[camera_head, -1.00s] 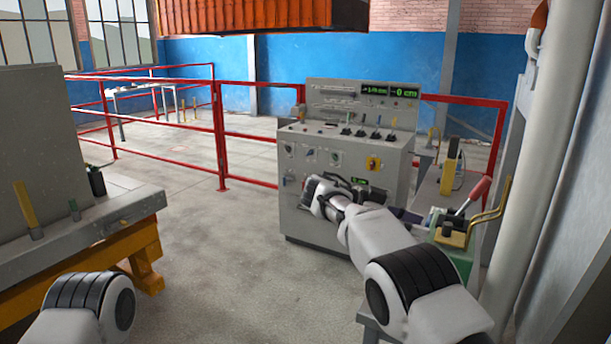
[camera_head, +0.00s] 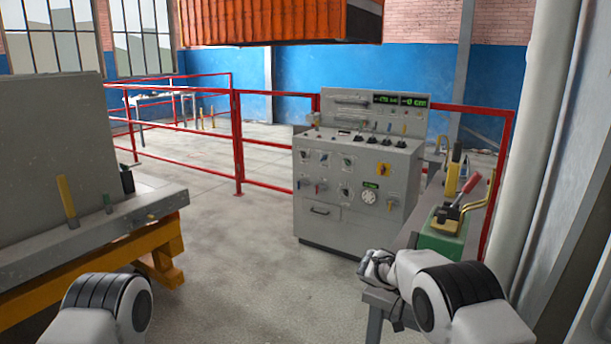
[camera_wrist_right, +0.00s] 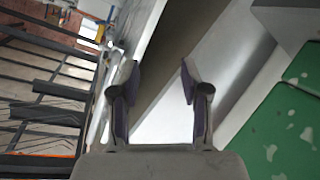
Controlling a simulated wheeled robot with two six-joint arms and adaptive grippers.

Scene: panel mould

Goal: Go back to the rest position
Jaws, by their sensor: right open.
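My right arm comes in at the lower right of the head view, with its wrist low in front of the bench at the right. In the right wrist view my right gripper (camera_wrist_right: 160,85) is open, with nothing between its two fingers.
A bench with a green box (camera_head: 440,240) and a red-handled lever (camera_head: 470,190) stands close beside my right arm. A grey machine on an orange frame (camera_head: 120,250) is at the left. Red railings (camera_head: 237,140) run behind. The floor between is free.

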